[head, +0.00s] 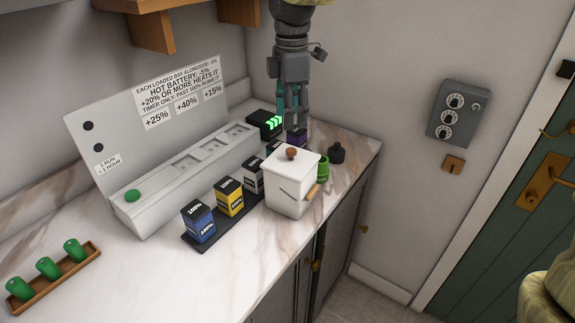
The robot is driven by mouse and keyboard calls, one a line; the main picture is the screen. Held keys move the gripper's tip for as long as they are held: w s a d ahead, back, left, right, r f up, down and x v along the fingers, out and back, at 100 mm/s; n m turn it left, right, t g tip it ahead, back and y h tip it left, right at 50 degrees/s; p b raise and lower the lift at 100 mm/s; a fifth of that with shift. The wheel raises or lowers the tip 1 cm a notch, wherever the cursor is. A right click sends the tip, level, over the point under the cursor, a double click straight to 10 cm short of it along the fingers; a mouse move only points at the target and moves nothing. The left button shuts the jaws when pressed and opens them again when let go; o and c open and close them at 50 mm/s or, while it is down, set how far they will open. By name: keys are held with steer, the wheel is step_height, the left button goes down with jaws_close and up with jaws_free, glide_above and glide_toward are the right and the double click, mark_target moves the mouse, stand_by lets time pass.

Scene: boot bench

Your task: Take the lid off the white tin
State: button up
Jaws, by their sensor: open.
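The white tin (288,195) stands on the marble counter near its front edge. It is a square white box with a handle on its front side. Its white lid (278,163) sits on top, with a round brown knob (291,153) in the middle. My gripper (294,124) points down from above, behind the tin, near the back corner of the counter. It is open, and I see nothing held in it.
Blue (199,221), yellow (230,196) and white-black blocks stand on a dark tray left of the tin. A grey charger panel (185,175) is behind them. A green cylinder (323,168) and a black knobbed object (336,154) stand right of the tin.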

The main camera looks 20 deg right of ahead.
mark_target(291, 150)
steer(key=shift+s+f, duration=0.2)
steer(key=shift+f, duration=0.45)
steer(key=f, duration=0.3)
steer(key=shift+w+a+f+p, duration=0.15)
steer(key=shift+a+p, duration=0.1)
steer(key=shift+p, duration=0.15)
steer(key=shift+f, duration=0.35)
steer(key=shift+d+f, duration=0.15)
steer(key=shift+f, duration=0.15)
steer(key=shift+d+f+p, duration=0.1)
steer(key=shift+f+p, duration=0.75)
steer(key=shift+f, duration=1.5)
jaws_close()
